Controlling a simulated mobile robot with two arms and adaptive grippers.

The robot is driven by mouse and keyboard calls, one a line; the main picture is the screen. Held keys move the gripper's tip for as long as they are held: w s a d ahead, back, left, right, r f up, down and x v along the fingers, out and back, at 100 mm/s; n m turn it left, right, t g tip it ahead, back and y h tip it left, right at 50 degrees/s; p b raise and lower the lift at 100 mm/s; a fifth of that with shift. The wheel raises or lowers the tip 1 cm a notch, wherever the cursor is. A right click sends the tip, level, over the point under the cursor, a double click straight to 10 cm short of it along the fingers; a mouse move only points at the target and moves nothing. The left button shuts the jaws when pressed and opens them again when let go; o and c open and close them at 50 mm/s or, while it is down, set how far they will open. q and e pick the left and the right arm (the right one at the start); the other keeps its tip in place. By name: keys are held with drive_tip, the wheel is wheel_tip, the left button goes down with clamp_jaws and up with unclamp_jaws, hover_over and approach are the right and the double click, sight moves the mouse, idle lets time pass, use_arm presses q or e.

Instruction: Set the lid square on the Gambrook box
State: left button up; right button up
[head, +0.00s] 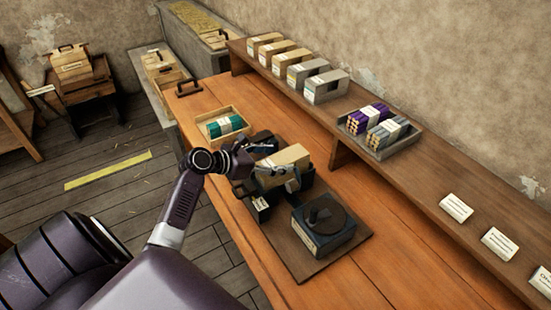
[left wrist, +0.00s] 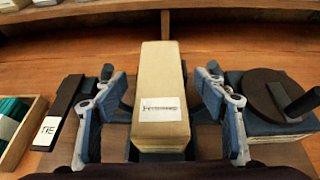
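My left gripper (head: 277,176) is over the press on the table, with its fingers on either side of a pale tan block (head: 290,157). In the left wrist view the block (left wrist: 160,85) stands between the open fingers, with a gap on both sides; its label is too small to read. An open wooden box (head: 203,121) holding a teal bundle (head: 226,126) stands behind the press. A dark handle (head: 188,87) shows at the table's far end; I cannot tell whether it belongs to the lid. I cannot read which box is Gambrook. My right gripper is out of view.
A dark round handwheel (head: 324,213) sits on a blue-grey block beside the press. A dark piece with a "TIE" label (left wrist: 47,131) lies left of the fingers. A raised shelf (head: 435,188) carries several boxes, a grey tray (head: 400,145) and cards. The table's near right is clear.

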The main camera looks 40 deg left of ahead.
use_arm(q)
drive_tip(key=shift+s+a, duration=0.1)
drive_tip(key=shift+s, duration=0.1)
drive_tip(key=v, duration=1.1)
drive_tip(key=shift+s+r, duration=0.2)
drive_tip(key=shift+s, duration=0.05)
drive_tip(key=shift+a, duration=0.1)
wheel_tip(320, 180, up, 4)
drive_tip(key=p, duration=0.6)
drive_tip(key=shift+p, duration=0.3)
